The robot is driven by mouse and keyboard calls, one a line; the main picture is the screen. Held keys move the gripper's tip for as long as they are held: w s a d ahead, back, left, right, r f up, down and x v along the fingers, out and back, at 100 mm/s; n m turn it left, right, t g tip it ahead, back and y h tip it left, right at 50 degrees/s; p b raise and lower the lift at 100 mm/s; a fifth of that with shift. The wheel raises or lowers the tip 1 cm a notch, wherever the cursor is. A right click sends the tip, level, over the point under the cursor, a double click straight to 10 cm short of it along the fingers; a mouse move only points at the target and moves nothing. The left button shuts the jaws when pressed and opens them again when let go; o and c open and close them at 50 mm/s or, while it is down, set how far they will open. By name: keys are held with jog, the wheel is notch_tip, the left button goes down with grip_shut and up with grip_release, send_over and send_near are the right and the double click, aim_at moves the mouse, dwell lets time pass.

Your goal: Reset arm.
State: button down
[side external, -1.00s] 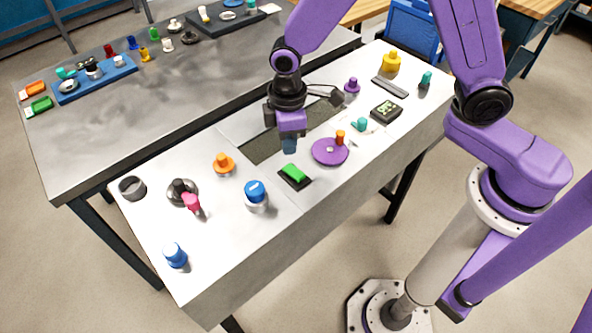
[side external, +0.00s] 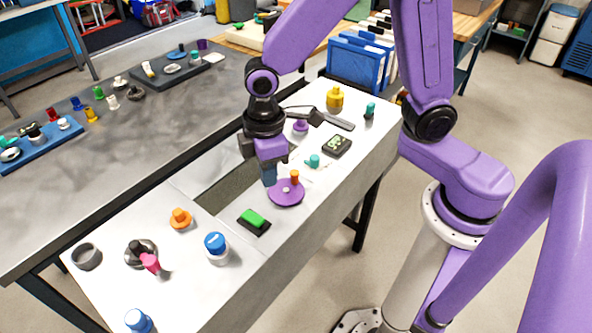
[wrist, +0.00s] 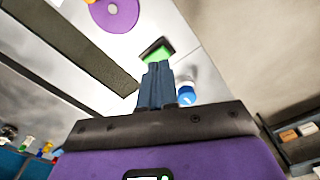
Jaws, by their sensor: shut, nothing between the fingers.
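My gripper (side external: 269,178) is shut and empty, its blue-grey fingers pointing down over the white bench (side external: 110,222), beside the long dark slot (side external: 215,196). In the side view the fingertips show just left of the purple disc (side external: 284,196) with its orange knob (side external: 294,178); their height is hard to tell. The green block on a black base (side external: 253,221) lies in front, apart from the fingers. In the wrist view my closed fingers (wrist: 157,68) point toward the green block (wrist: 157,54), with a blue-capped part (wrist: 183,94) to the right.
On the bench stand a blue-capped cylinder (side external: 216,248), an orange knob (side external: 180,219), a pink-handled part (side external: 150,262), a grey ring (side external: 87,257) and a yellow knob (side external: 335,98). A grey table (side external: 150,115) with small parts and a blue tray (side external: 40,142) lies behind.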

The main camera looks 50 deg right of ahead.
jog(key=s+d+r, duration=0.3)
jog(key=s+d, duration=0.3)
jog(key=s, duration=0.2)
jog(key=s+d+r, duration=0.3)
jog(key=s+d, duration=0.3)
jog(key=s, duration=0.3)
jog(key=shift+d, duration=0.2)
jog(key=shift+r, duration=0.1)
